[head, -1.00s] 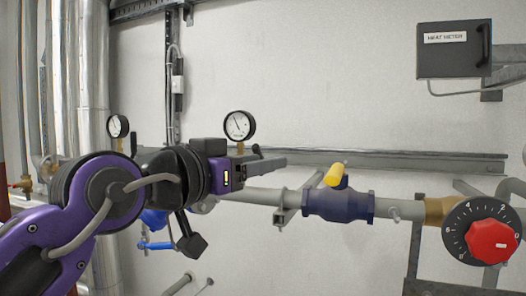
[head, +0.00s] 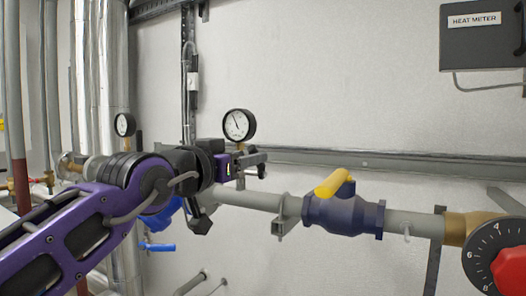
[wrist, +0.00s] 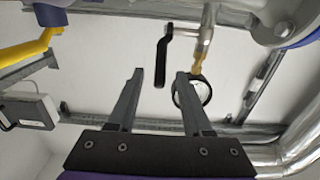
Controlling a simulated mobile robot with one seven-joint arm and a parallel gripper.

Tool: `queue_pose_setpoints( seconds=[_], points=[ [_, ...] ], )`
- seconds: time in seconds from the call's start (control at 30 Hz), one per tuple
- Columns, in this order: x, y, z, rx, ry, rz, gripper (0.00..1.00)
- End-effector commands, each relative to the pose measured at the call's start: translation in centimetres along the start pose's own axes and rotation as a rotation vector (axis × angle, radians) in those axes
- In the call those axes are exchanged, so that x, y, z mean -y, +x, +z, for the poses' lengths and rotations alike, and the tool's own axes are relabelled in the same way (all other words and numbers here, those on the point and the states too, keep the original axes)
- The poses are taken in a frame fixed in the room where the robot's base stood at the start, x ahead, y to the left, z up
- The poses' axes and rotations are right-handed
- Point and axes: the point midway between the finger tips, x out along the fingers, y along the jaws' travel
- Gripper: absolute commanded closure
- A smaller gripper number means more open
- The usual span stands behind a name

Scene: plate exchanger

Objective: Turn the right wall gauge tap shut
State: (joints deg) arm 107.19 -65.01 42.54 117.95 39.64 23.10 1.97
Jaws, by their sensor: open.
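The right wall gauge (head: 238,125) is a round white dial with a black rim, mounted above the grey pipe. In the wrist view its black ring (wrist: 203,98) shows partly behind the right finger. The tap's black lever (wrist: 161,62) reaches from a metal fitting above the gauge in that view. My gripper (wrist: 160,73) is open and empty, with the lever's free end appearing between its fingertips. I cannot tell how deep the lever sits between them. In the head view my gripper (head: 250,161) is just below the gauge and hides much of the tap.
A blue valve with a yellow handle (head: 334,183) sits on the pipe to the right. A red dial knob (head: 509,270) is at the lower right and a heat meter box (head: 478,40) at the upper right. The left gauge (head: 125,124) stands beyond my arm.

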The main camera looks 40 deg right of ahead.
Motion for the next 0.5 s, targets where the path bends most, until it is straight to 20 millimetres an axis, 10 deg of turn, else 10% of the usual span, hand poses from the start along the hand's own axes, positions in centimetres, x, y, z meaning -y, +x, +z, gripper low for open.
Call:
queue_pose_setpoints(
  seconds=[0.5],
  points=[
    [0.0,6.9,0.0,0.000,0.000,-0.001,0.50]
  ],
)
